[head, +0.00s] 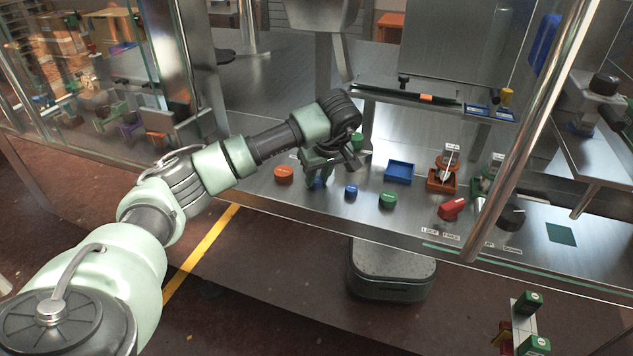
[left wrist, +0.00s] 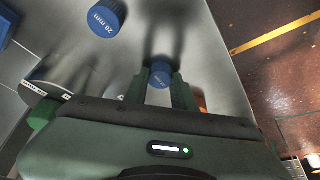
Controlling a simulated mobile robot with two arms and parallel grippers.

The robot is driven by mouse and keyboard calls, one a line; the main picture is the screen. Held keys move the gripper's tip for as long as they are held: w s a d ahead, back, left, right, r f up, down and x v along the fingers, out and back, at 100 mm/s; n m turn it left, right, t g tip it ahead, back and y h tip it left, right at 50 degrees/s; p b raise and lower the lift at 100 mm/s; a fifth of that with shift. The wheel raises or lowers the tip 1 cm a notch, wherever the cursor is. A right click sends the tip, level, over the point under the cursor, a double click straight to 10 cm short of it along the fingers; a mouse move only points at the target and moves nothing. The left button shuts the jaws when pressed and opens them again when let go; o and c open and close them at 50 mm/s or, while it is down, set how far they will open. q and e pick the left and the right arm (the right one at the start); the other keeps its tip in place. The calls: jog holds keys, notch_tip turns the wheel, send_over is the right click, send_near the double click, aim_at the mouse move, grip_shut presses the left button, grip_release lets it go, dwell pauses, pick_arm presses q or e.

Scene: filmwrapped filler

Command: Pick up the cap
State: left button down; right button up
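Several caps lie on the steel bench. A small blue cap (head: 318,184) sits under my left gripper (head: 327,178) in the head view, partly hidden by it. In the left wrist view this blue cap (left wrist: 160,78) shows between the two fingertips of my left gripper (left wrist: 161,84). The fingers are apart, with small gaps beside the cap, and point down at it. A second blue cap (head: 351,192) marked "28 mm" (left wrist: 106,18) stands to the right. An orange cap (head: 284,174) is to the left and a green cap (head: 388,200) further right. My right gripper is not seen.
A blue tray (head: 399,171) stands behind the green cap. A red knob (head: 453,208) and a black knob (head: 511,218) sit at the right. A metal post (head: 530,130) rises at the bench's front right. Another green cap (head: 357,140) is behind the gripper.

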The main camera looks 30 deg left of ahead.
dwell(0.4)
pick_arm(q)
jog(key=shift+r, duration=0.5)
notch_tip(320, 180, up, 10)
jog(key=r+b, duration=0.1)
jog(key=b, duration=0.2)
notch_tip(320, 180, up, 8)
send_over(318, 180)
jog(key=shift+s+p, duration=0.1)
jog(key=shift+p, duration=0.35)
jog(key=shift+r, duration=0.1)
notch_tip(318, 180, up, 3)
jog(key=p, duration=0.4)
